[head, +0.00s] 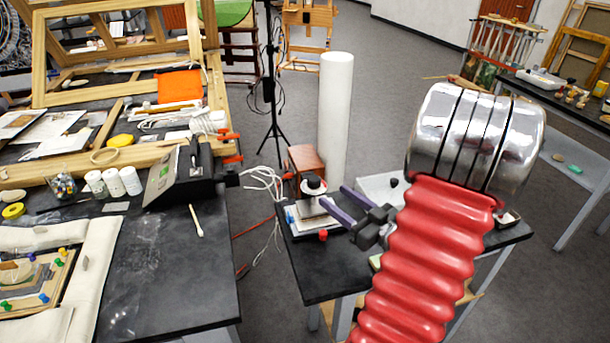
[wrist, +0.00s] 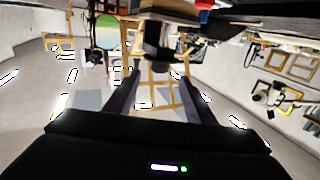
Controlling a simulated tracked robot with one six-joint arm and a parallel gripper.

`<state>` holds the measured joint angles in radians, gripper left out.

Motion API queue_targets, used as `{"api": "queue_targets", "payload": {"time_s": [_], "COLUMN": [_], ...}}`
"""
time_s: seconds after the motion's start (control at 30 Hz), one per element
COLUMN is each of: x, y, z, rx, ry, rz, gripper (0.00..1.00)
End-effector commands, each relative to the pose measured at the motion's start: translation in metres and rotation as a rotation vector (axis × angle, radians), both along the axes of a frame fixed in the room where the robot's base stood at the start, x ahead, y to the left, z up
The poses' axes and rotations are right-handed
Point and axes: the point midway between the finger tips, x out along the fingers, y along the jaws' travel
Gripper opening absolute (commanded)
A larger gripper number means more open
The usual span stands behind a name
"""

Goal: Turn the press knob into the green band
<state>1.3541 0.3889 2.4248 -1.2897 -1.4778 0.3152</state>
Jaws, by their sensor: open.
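A small press (head: 306,218) with a pale plate stands at the left of the small black table. A black knob (head: 313,181) with a white collar tops it, and a red knob (head: 323,235) sits at its front. My gripper (head: 333,195) is open, its two purple fingers reaching left toward the black knob, seemingly not touching it. In the wrist view a dark knob-like shape (wrist: 158,42) lies beyond and between the fingertips of my gripper (wrist: 158,72). I cannot make out a green band.
A brown box (head: 307,159) and a tall white cylinder (head: 336,115) stand behind the press. A cluttered workbench (head: 165,290) is at left, with a gap and white cables (head: 265,182) between it and the small table. A tripod (head: 272,110) stands behind.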

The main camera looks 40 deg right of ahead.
Motion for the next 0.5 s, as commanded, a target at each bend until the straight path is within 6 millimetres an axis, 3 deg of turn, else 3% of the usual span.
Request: {"api": "queue_targets", "payload": {"time_s": [0.27, 0.5], "x": [0.012, 0.038], "y": [-0.001, -0.003], "z": [0.000, 0.000], "rx": [-0.001, -0.001], "ry": [0.001, 0.001], "rz": [0.000, 0.000], "gripper": [0.50, 0.50]}}
